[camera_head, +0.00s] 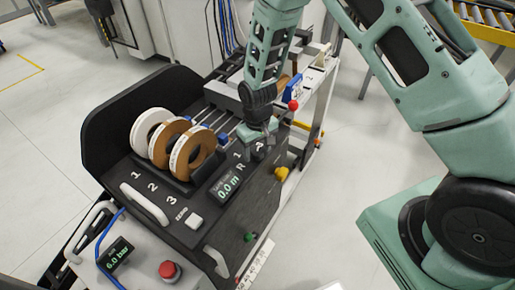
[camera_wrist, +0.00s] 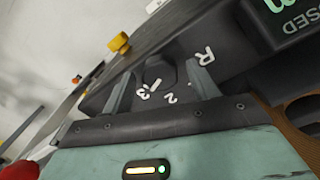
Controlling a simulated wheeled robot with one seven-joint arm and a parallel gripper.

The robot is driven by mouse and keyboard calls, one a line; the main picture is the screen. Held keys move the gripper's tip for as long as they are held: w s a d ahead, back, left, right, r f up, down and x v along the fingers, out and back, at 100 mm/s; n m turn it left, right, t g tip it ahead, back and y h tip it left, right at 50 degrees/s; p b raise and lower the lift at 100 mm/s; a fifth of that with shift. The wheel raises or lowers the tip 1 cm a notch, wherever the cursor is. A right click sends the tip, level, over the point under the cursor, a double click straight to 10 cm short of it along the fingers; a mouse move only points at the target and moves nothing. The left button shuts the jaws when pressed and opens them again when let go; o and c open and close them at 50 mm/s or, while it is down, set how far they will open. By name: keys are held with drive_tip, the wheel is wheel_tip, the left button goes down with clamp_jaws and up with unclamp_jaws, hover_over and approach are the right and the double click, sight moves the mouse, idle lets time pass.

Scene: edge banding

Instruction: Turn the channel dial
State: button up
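The channel dial (camera_wrist: 158,70) is a dark round knob on the black panel in the wrist view. A short white mark on its lower edge lies toward the printed 3; the 2 and R are also readable around it. My gripper (camera_wrist: 160,74) is open, with one finger on each side of the dial. I cannot tell whether either finger touches it. In the head view my gripper (camera_head: 258,137) points down over the right part of the panel and largely hides the dial.
Three edge-band rolls (camera_head: 172,143) stand left of my gripper. A yellow knob (camera_head: 281,174) sits on the panel's right side, also seen in the wrist view (camera_wrist: 119,42). A red button (camera_head: 169,271) is at the front.

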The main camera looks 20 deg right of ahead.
sight(258, 151)
drive_tip(key=shift+r, duration=0.1)
wheel_tip(258, 151, up, 17)
drive_tip(key=b, duration=0.2)
drive_tip(key=shift+r, duration=0.15)
idle(0.5)
drive_tip(key=s+a+r+n, duration=0.1)
drive_tip(key=s+a+r, duration=0.1)
drive_tip(key=s, duration=0.7)
drive_tip(key=s+a+r+n, duration=0.1)
drive_tip(key=s+a+n, duration=0.1)
drive_tip(key=s, duration=0.7)
drive_tip(key=s+a+r+n, duration=0.2)
drive_tip(key=s, duration=0.6)
drive_tip(key=shift+s+a+r+y, duration=0.15)
drive_tip(key=shift+s+r+y, duration=0.15)
drive_tip(key=shift+s, duration=0.1)
